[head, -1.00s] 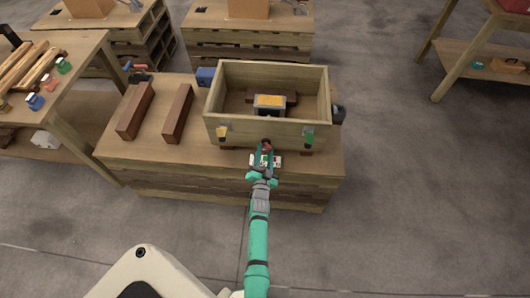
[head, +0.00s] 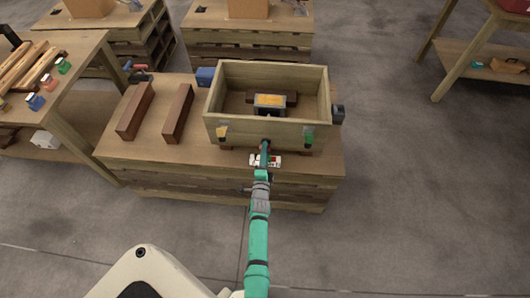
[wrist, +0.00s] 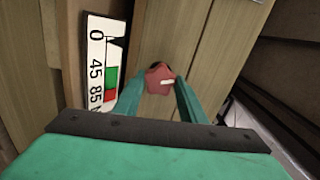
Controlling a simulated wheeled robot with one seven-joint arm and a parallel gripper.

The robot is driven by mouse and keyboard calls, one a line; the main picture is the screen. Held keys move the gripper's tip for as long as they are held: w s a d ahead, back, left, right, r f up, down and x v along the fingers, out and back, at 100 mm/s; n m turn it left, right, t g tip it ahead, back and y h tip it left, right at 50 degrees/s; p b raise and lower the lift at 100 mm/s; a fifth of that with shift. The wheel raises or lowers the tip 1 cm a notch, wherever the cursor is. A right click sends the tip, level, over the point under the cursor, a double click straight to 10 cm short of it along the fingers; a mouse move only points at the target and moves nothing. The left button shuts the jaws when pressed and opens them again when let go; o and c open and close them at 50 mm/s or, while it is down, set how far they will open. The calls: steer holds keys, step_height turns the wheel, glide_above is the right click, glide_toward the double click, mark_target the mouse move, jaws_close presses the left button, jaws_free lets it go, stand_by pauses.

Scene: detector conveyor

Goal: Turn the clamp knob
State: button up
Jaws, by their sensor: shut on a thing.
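The clamp knob (wrist: 160,75) is a red, lobed knob with a white mark, on the front wall of the wooden crate (head: 270,133). In the wrist view my gripper (wrist: 161,84) has its two teal fingers on either side of the knob, shut on it. In the head view my gripper (head: 265,147) reaches the lower middle of the crate's front, and it mostly hides the knob. A white scale plate (wrist: 103,62) beside the knob reads 0, 45, 85, with green and red bands; it also shows in the head view (head: 275,161).
The crate stands on a wooden pallet table (head: 135,160). Inside it is a device with a yellow top (head: 270,100). Yellow (head: 222,132) and green (head: 308,135) latches sit on its front. Two brown bars (head: 177,112) lie to the left.

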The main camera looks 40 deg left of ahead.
steer(key=shift+f+m, duration=0.1)
steer(key=shift+m, duration=0.6)
steer(key=o, duration=1.1)
steer(key=shift+c, duration=0.2)
steer(key=v, duration=1.1)
steer(key=shift+a, duration=0.1)
